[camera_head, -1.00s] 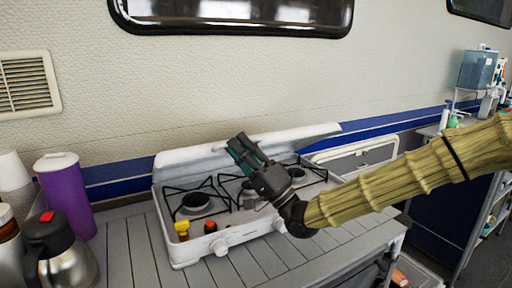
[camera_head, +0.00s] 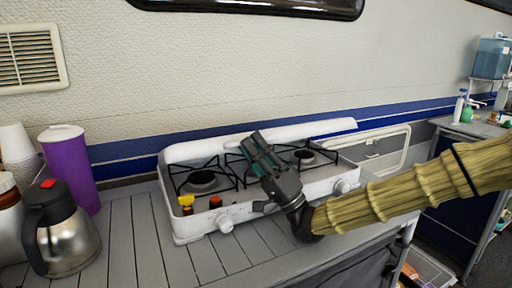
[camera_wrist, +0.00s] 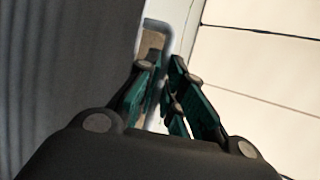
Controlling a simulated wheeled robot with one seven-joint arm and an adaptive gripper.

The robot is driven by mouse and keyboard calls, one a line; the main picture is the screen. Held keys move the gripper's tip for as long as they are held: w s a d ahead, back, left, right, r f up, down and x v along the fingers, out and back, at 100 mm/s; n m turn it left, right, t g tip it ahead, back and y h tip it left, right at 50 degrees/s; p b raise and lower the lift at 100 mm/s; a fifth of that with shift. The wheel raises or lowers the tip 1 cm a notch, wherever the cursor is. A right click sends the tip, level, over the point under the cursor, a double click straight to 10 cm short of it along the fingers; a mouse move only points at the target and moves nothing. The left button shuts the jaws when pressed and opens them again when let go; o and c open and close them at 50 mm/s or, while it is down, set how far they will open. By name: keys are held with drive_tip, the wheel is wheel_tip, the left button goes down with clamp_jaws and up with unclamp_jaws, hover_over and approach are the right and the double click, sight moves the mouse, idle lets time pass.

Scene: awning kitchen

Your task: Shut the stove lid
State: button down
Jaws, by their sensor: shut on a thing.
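The white stove (camera_head: 205,227) stands on the slatted counter. Its burners, pan supports and front knobs are visible. The stove lid (camera_head: 190,151) is raised at the back and tilted forward, so a gap remains above the burners. My gripper (camera_head: 258,150) reaches over the stove from the right, with its fingers at the lid's edge near the middle. In the wrist view the teal-padded fingers (camera_wrist: 166,95) are closed around a pale narrow edge, which appears to be the lid's. The exact contact is partly hidden by the fingers.
The slatted counter (camera_head: 140,240) is clear in front.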

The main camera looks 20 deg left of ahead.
drive_tip(key=c, duration=1.8)
unclamp_jaws()
drive_tip(key=o, duration=0.7)
wheel_tip(320, 180, up, 9)
drive_tip(key=shift+w+a, duration=0.15)
drive_tip(key=o, duration=0.4)
drive_tip(key=shift+r, duration=0.65)
drive_tip(key=shift+c, duration=0.2)
drive_tip(key=shift+o, duration=0.5)
